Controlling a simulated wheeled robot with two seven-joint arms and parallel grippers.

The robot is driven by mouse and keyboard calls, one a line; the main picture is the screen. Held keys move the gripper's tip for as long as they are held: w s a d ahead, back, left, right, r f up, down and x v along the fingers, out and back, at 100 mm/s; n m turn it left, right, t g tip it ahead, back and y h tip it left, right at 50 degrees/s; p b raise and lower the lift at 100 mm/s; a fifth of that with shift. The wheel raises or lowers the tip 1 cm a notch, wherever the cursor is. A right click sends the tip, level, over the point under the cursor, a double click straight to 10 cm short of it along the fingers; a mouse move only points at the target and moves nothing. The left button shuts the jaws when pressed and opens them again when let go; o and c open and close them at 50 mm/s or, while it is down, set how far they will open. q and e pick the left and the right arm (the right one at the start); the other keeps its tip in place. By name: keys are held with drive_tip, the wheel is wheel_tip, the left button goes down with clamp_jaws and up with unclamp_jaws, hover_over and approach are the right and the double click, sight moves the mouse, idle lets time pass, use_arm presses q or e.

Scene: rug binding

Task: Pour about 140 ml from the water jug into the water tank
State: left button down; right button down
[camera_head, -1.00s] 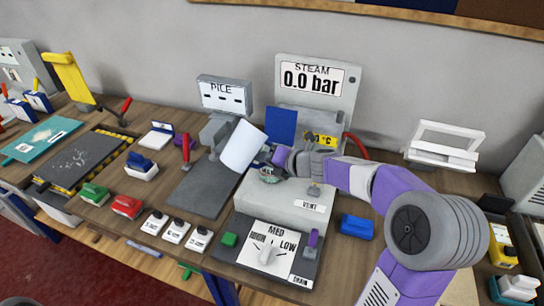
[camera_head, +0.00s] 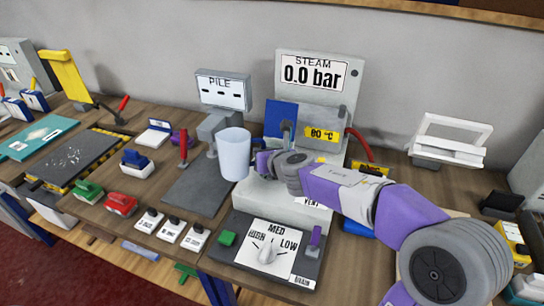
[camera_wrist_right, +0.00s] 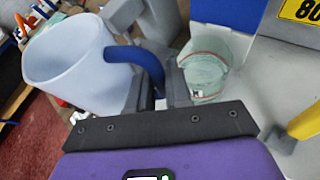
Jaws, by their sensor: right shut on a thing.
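The water jug (camera_head: 234,153) is a pale translucent white cup with a blue handle (camera_wrist_right: 135,57). My right gripper (camera_head: 259,163) is shut on that handle and holds the jug upright, left of the steam unit. In the right wrist view the jug (camera_wrist_right: 72,65) is at the left, with its open top showing. The water tank, a clear greenish container (camera_wrist_right: 205,72) with a reddish line near its rim, is just right of the gripper fingers (camera_wrist_right: 160,92). Its exact level is hard to read. My right arm hides the tank in the head view. My left gripper is out of view.
The steam unit's gauge panel (camera_head: 317,82) reads 0.0 bar, and a yellow label (camera_head: 322,133) reads 80 °C. A heat dial (camera_head: 268,252) is in front. The grey pile plate (camera_head: 198,187) and a red-handled lever (camera_head: 183,147) are to the left.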

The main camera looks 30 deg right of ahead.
drive_tip(key=shift+a+f+n+h+b, duration=0.2)
drive_tip(key=shift+f+n+h+b, duration=0.15)
drive_tip(key=shift+b, duration=0.25)
idle(2.1)
